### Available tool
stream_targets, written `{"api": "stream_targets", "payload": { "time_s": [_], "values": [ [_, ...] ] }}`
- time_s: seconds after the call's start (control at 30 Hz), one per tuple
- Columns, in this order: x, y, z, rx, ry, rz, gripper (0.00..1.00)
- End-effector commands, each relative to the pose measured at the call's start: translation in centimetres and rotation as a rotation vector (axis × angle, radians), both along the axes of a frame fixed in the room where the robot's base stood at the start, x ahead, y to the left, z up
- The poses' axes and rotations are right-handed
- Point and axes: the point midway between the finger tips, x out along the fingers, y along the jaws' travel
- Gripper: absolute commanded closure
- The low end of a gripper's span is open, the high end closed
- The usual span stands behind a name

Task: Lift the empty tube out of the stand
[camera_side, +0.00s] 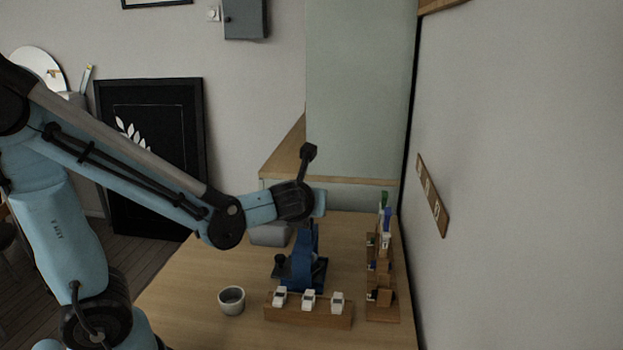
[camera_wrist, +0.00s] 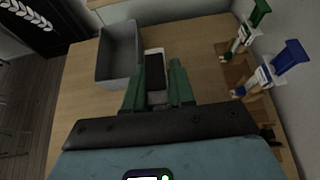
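My gripper (camera_wrist: 163,68) points down over the table, its two dark green fingers apart. A dark and white object (camera_wrist: 154,64) shows between them; I cannot tell how far below them it lies. A wooden stand (camera_side: 384,313) is at the table's right side, right of my gripper. At its far end are a white-bodied tube with a blue top (camera_side: 387,218) and one with a green top (camera_side: 383,199). In the wrist view the blue top (camera_wrist: 291,56) and green top (camera_wrist: 260,13) are at the upper right. I cannot tell which tube is empty.
A low wooden rack (camera_side: 308,316) with three white pieces stands at the table's front. A grey cup (camera_side: 232,301) is left of it. An open grey bin (camera_wrist: 119,55) is left of my fingers. The wall (camera_side: 520,200) is close behind the stand. The left table area is clear.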

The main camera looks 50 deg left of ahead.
Motion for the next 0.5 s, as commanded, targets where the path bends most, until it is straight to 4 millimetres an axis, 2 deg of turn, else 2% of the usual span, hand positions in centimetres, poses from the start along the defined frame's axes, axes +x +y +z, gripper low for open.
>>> {"api": "stream_targets", "payload": {
  "time_s": [0.03,0.1,0.13,0.5],
  "values": [
    [-0.01,-0.01,0.0,0.0,0.0,0.0,0.88],
    [-0.01,-0.01,0.0,0.0,0.0,0.0,0.99],
    [-0.01,-0.01,0.0,0.0,0.0,0.0,1.0],
    [0.0,-0.01,0.2,0.0,0.0,0.0,1.0]
  ]
}}
